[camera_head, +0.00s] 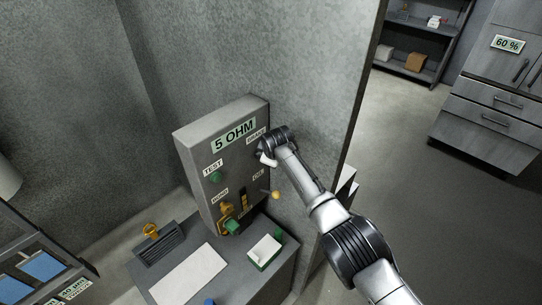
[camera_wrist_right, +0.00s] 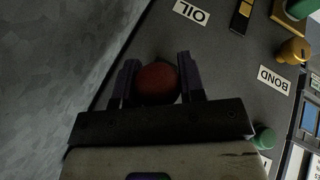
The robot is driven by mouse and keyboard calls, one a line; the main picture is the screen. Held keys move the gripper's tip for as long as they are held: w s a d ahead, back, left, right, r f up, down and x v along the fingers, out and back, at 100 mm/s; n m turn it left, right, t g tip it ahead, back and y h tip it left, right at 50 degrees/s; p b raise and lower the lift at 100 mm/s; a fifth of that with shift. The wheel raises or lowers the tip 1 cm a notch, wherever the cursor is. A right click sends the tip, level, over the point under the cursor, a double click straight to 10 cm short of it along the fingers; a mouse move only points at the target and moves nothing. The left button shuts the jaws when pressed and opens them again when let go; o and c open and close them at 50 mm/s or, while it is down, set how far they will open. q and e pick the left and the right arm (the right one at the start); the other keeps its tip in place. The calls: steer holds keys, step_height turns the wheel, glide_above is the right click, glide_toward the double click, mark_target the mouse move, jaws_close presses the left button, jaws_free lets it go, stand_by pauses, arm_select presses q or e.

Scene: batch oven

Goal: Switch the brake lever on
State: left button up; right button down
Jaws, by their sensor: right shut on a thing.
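The grey control panel (camera_head: 186,150) carries a "5 OHM" sign, and its BRAKE label (camera_head: 256,136) is at the upper right. My right gripper (camera_head: 266,160) is at the panel just below that label and hides what is there in the head view. In the right wrist view, my right gripper (camera_wrist_right: 157,82) is shut on a round dark red knob (camera_wrist_right: 157,84), one finger on each side. I take this knob for the brake lever's end. The lever's shaft and its on or off position are hidden. My left gripper is not in view.
A lever with an orange ball (camera_head: 276,195) sticks out below the OIL label (camera_head: 258,175). A green button (camera_head: 215,176) and a yellow BOND fitting (camera_head: 227,209) are on the panel's left side. A wall edge stands close right of my right arm. A desk (camera_head: 225,284) lies below.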

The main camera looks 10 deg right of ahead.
steer(key=c, duration=0.8)
jaws_free()
steer(key=shift+r, duration=0.1)
steer(key=shift+r, duration=0.15)
steer(key=shift+s+r+p, duration=0.3)
steer(key=shift+s+r, duration=0.05)
steer(key=shift+r, duration=0.15)
steer(key=shift+b+v, duration=0.85)
steer(key=shift+v, duration=5.25)
steer(key=shift+s, duration=0.1)
